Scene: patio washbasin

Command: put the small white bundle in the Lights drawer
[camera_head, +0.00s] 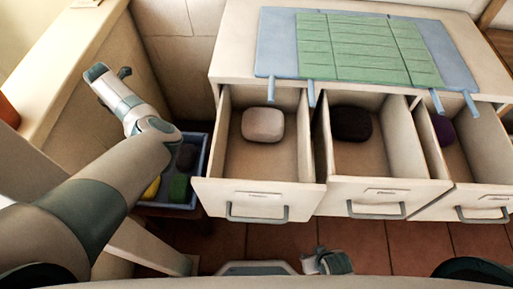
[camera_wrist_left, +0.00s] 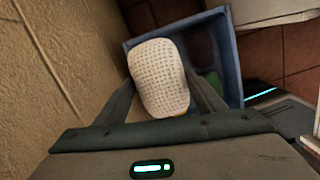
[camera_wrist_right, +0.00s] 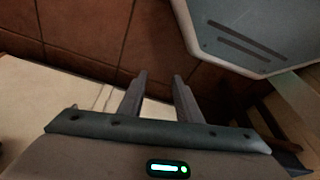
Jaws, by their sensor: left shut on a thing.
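The small white bundle (camera_wrist_left: 160,78), with a dotted, textured surface, is between the fingers of my left gripper (camera_wrist_left: 163,92) in the left wrist view. This gripper is shut on it, in front of a blue crate (camera_wrist_left: 230,60). In the head view my left arm hides the bundle. Three drawers stand open: the left drawer (camera_head: 258,192), the middle drawer (camera_head: 378,190) and the right drawer (camera_head: 480,200). Their labels are too small to read. My right gripper (camera_head: 328,262) is low in front of the drawers; in the right wrist view (camera_wrist_right: 159,78) its fingers are apart and empty.
The left drawer holds a pale beige bundle (camera_head: 263,124), the middle a dark brown one (camera_head: 351,123), the right a dark purple one (camera_head: 444,130). The blue crate (camera_head: 203,150) contains yellow, green and dark bundles. A green mat (camera_head: 365,50) lies on the cabinet top.

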